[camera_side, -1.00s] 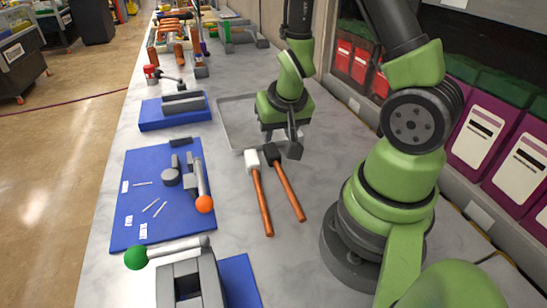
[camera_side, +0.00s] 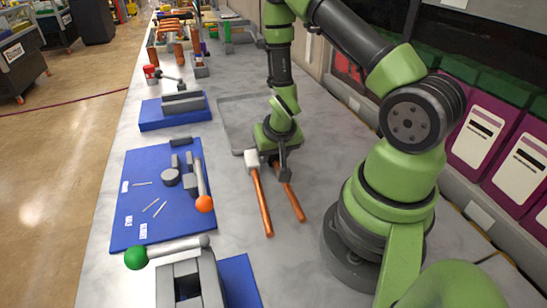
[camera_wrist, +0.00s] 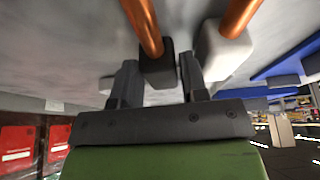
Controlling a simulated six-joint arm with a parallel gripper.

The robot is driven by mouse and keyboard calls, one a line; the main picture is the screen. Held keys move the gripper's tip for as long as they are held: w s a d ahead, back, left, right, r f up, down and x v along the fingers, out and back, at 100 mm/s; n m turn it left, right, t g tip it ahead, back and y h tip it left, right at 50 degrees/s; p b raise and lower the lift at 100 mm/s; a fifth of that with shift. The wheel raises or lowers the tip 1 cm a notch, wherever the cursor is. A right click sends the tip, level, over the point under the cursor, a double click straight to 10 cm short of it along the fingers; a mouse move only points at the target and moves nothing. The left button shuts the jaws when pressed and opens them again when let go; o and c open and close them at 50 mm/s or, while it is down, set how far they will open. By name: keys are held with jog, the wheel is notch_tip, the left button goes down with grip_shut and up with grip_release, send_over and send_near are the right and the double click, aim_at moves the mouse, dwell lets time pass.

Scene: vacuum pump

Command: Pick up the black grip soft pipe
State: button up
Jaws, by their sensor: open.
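The black grip soft pipe has an orange-copper rod (camera_side: 291,204) lying on the marble table. Its black end block is mostly hidden by my gripper (camera_side: 282,172) in the side view. In the wrist view the black block (camera_wrist: 157,66) appears between my two open fingers (camera_wrist: 159,75), with its copper rod running up from it. I cannot tell whether the fingers touch it. A similar pipe with a white block (camera_side: 252,160) lies just left of it. That white block (camera_wrist: 224,48) also shows close to the right finger in the wrist view.
A grey tray (camera_side: 228,122) lies behind the pipes. Blue mats (camera_side: 130,215) with small parts and an orange-knobbed lever (camera_side: 203,190) are to the left. A green-knobbed vise-like device (camera_side: 190,280) stands at the front. Table to the pipes' right is clear.

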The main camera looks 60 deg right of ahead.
jog(key=shift+w+d+f, duration=0.1)
jog(key=shift+f, duration=0.2)
jog(key=shift+c, duration=0.4)
jog(key=c, duration=0.6)
